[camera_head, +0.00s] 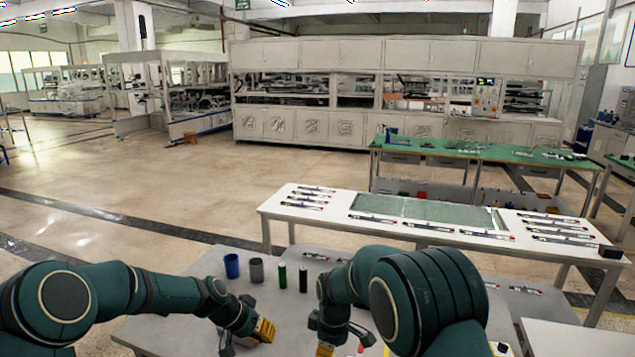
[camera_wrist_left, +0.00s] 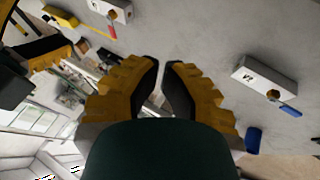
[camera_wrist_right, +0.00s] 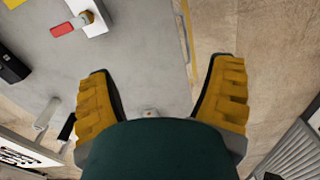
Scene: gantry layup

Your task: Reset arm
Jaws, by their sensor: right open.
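My left gripper (camera_head: 263,330) is low over the near grey table (camera_head: 180,325). In the left wrist view its yellow fingers (camera_wrist_left: 161,64) almost meet at the tips, with nothing visible between them. My right gripper (camera_head: 325,348) is at the bottom edge of the head view, mostly hidden by its own arm. In the right wrist view its fingers (camera_wrist_right: 163,68) are wide apart and empty. Both arms are bent low in front of me. The right gripper's yellow fingers also show at the upper left of the left wrist view.
A blue cup (camera_head: 231,266), a grey cup (camera_head: 257,270), a green cylinder (camera_head: 282,276) and a dark cylinder (camera_head: 303,279) stand between my arms. White blocks with a blue lever (camera_wrist_left: 265,82) and a red lever (camera_wrist_right: 88,20) lie nearby. A white table (camera_head: 330,222) stands beyond; open floor lies left.

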